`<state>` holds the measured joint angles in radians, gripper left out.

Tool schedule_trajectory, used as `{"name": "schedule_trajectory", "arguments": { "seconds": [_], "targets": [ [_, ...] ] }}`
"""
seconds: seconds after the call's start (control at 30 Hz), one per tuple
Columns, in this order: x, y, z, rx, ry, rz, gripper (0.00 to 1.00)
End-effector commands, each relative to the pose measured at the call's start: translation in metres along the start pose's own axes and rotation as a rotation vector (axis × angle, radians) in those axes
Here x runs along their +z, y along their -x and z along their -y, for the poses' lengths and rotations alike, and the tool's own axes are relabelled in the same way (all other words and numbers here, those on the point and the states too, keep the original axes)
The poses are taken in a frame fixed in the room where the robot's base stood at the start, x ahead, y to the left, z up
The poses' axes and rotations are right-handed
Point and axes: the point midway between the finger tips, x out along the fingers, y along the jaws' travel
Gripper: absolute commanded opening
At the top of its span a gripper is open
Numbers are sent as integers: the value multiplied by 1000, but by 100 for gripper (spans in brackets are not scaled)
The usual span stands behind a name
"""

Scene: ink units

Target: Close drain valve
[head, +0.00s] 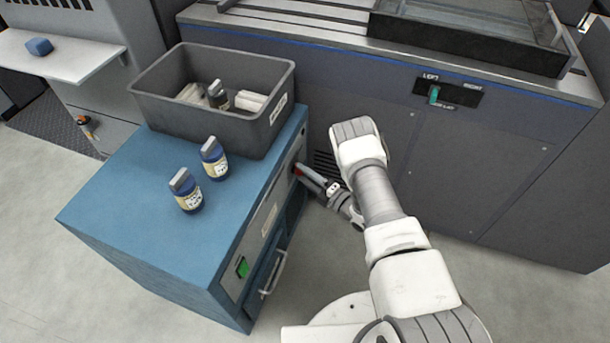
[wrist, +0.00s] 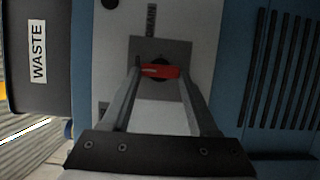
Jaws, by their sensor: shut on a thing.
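The drain valve has a red handle (wrist: 160,71) on a dark round hub over a grey plate, on the pale front panel of the blue cabinet. A small sideways label, seemingly reading DRAIN, is above it in the wrist view. The handle lies crosswise in that view. My gripper (wrist: 157,73) is shut on the handle, one finger at each end. In the head view my gripper (head: 303,171) reaches the cabinet's front panel from the right, and only a bit of the red handle (head: 297,170) shows.
A large dark machine (head: 480,160) stands close on the right. Floor is clear in front.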

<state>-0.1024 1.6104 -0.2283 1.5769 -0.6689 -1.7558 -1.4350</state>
Motion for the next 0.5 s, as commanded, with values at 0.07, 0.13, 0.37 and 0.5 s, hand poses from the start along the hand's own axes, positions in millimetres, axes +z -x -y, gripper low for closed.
{"name": "schedule_trajectory", "arguments": {
  "seconds": [0.07, 0.13, 0.37, 0.5],
  "targets": [
    [1, 1, 0, -1, 3, 2, 5],
    [1, 1, 0, -1, 3, 2, 68],
    [1, 0, 0, -1, 1, 1, 90],
    [0, 0, 0, 0, 1, 1, 90]
  ]
}}
